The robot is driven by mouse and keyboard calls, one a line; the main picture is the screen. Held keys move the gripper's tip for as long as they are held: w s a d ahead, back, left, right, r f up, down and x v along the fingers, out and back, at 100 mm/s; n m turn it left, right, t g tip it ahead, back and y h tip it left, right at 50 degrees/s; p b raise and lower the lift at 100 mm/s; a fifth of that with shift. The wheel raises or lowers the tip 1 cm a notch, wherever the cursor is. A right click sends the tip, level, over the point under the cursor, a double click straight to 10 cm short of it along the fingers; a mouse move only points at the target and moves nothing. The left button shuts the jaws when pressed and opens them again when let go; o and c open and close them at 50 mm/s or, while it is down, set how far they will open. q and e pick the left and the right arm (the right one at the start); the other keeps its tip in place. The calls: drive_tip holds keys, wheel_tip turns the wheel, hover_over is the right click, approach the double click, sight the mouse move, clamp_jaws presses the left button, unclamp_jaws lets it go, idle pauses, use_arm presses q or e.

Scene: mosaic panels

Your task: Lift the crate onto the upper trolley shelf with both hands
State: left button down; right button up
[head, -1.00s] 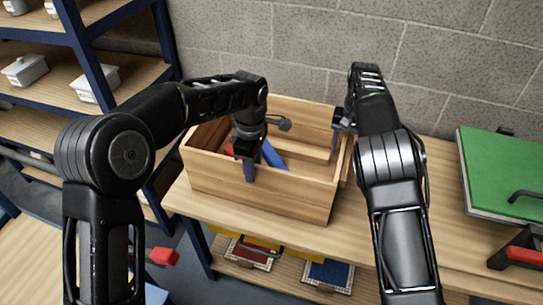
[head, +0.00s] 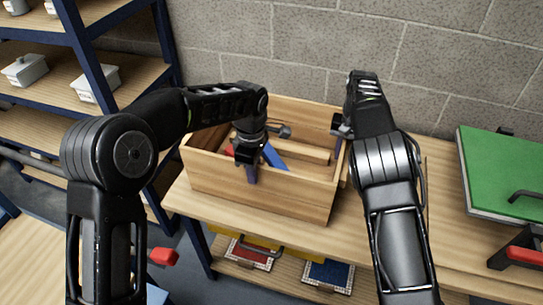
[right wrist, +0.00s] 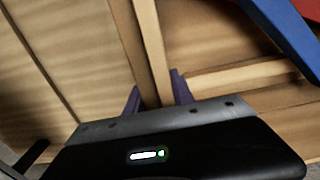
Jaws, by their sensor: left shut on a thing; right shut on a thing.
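The open wooden crate (head: 220,182) sits on a wooden-topped bench (head: 400,225) against the block wall. Inside it show a blue piece (head: 272,155), a red piece (head: 229,150) and a wooden bar. My left gripper (head: 251,172) is shut on the crate's front wall, with one finger outside it. My right gripper (head: 341,128) is at the crate's right wall. In the right wrist view its purple fingers (right wrist: 157,95) stand on either side of that wall's rim. I cannot tell which surface is the upper trolley shelf.
A blue-framed rack (head: 98,60) with white bins stands at the left. A green panel (head: 505,170) lies on the bench at the right. Framed panels (head: 328,272) lie on the shelf below. Another wooden surface (head: 30,255) shows at the lower left.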

clamp_jaws()
idle(0.8)
drive_tip(key=shift+w+r, duration=0.1)
drive_tip(key=shift+r, duration=0.2)
